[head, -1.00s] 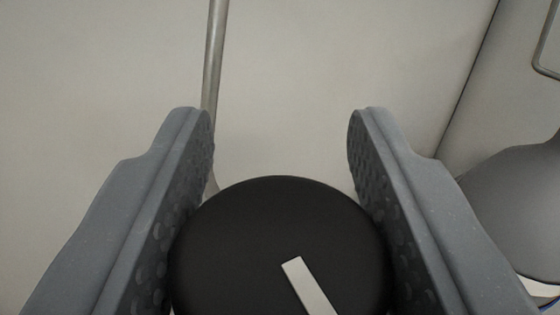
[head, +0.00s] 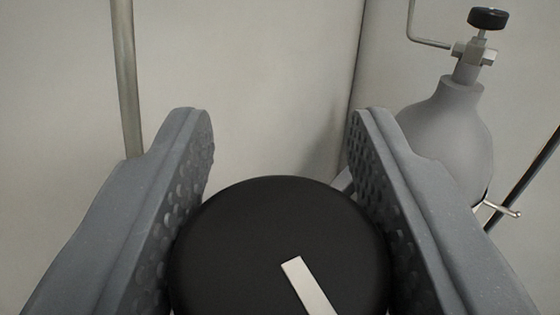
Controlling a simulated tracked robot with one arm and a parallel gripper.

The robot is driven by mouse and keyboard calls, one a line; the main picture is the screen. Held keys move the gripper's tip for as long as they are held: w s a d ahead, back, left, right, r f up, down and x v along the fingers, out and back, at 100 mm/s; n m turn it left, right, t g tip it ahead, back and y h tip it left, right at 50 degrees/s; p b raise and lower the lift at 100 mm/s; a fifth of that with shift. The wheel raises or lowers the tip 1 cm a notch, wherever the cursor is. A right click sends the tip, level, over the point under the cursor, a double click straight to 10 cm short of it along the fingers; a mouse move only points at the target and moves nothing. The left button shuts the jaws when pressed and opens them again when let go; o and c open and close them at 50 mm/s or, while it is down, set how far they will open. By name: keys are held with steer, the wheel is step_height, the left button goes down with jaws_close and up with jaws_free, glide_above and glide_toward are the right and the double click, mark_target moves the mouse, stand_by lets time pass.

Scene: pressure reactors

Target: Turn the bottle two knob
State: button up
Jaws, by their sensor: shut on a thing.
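A round black knob (head: 240,235) with a white pointer mark (head: 305,282) fills the lower middle of the head view. My gripper (head: 282,125) has its two grey, dimpled fingers on either side of the knob and is shut on it. The fingertips reach past the knob's far edge. The white mark runs from near the knob's middle down to the right. The bottle and valve below the knob are hidden. The picture does not show which bottle number this knob belongs to.
A grey gas bottle (head: 440,140) with its own black knob (head: 488,18) and a thin pipe (head: 412,25) stands at the right. A vertical metal pipe (head: 127,75) runs at the left. Pale walls (head: 250,80) meet in a corner behind.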

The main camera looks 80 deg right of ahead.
steer(key=shift+a+r+m+g+p, duration=0.1)
steer(key=shift+m+g+p, duration=0.3)
steer(key=shift+g+p, duration=0.25)
steer(key=o, duration=1)
steer(key=shift+c, duration=0.2)
steer(key=a+b, duration=0.1)
steer(key=a, duration=0.6)
steer(key=shift+s+a, duration=0.2)
steer(key=shift+s, duration=0.05)
